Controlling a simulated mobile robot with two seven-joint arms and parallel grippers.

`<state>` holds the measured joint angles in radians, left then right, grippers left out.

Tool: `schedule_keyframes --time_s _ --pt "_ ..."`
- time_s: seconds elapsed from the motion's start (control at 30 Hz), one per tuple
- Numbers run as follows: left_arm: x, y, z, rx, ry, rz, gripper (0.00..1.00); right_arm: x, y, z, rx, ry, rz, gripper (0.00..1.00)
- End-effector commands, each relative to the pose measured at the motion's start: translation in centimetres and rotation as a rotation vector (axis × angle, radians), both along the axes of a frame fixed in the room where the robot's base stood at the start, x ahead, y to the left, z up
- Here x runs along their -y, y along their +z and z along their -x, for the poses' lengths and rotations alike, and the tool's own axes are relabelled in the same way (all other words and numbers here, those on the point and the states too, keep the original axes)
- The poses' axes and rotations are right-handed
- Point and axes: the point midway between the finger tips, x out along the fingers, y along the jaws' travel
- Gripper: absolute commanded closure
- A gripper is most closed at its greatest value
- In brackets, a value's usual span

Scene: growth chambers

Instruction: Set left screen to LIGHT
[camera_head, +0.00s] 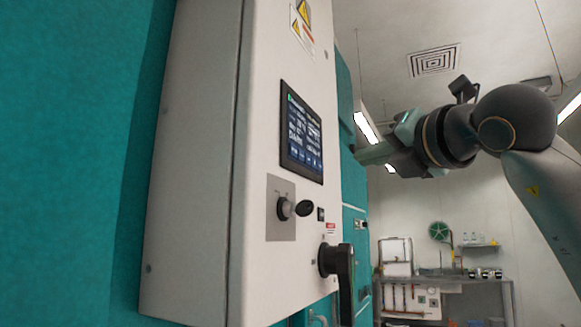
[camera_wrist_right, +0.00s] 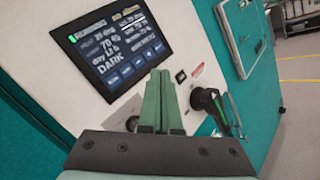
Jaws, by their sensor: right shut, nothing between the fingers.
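The screen (camera_head: 301,136) is a dark touch panel with white text on the front of a pale control box (camera_head: 195,150). In the right wrist view the screen (camera_wrist_right: 112,45) shows large text with "70 %" and "DARK", with a row of blue buttons along its lower edge. My right gripper (camera_head: 364,156) is shut and empty, to the right of the screen in the head view. In the right wrist view its green fingers (camera_wrist_right: 159,82) point up just past the screen's lower right corner. Whether they touch the panel cannot be told. My left gripper is out of view.
Below the screen are a rotary knob (camera_head: 286,208) and a large black handle (camera_head: 341,270) that stick out from the box. A teal chamber (camera_head: 354,240) stands beyond. A bench (camera_head: 460,283) with equipment is at the back.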

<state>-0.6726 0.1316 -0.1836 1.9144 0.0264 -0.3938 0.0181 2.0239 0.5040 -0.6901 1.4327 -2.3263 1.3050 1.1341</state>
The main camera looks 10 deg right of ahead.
Motion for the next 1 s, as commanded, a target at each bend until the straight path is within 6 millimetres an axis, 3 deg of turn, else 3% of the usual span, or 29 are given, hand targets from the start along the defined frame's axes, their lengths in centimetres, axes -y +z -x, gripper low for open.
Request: schedule_keyframes --time_s 0.13,0.57,0.77,1.0 --pt "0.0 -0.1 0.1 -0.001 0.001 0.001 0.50 1.1 1.3 1.0 0.022 -0.045 -0.011 1.00" --pt "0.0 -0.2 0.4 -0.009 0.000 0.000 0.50 1.2 1.5 1.1 0.025 -0.052 -0.012 1.00" --pt "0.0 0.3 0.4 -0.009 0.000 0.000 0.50 0.0 1.6 0.3 0.023 -0.049 -0.012 1.00" --pt "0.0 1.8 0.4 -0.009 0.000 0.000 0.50 -2.8 1.7 -1.6 0.021 -0.049 -0.010 1.00"
